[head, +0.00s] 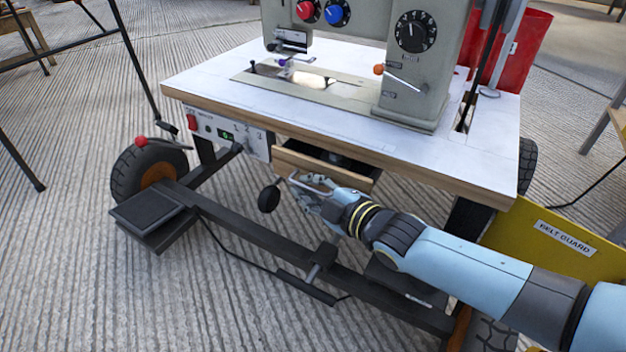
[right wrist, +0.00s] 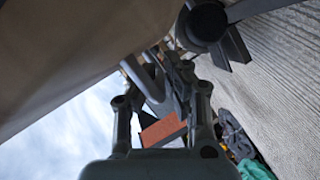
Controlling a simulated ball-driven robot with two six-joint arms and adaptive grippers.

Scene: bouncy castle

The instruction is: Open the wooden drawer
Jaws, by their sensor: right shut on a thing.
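The wooden drawer (head: 340,172) sits under the front edge of the sewing machine table. Its front stands out a little, and a dark gap shows behind its top edge. A bent metal handle (head: 297,177) is on the drawer front. My right gripper (head: 308,190) is at the handle and shut on it. In the right wrist view, the fingers of my right gripper (right wrist: 160,100) close around a grey bar (right wrist: 148,76), beside a broad brown surface. The fingers partly hide the handle. My left gripper is not in view.
The white table (head: 225,85) carries a grey sewing machine (head: 410,75). A control box (head: 230,137) hangs left of the drawer. Below are a dark frame with a pedal (head: 155,215) and wheels (head: 150,172). A yellow belt guard (head: 545,240) stands right. Ribbed floor lies clear at front left.

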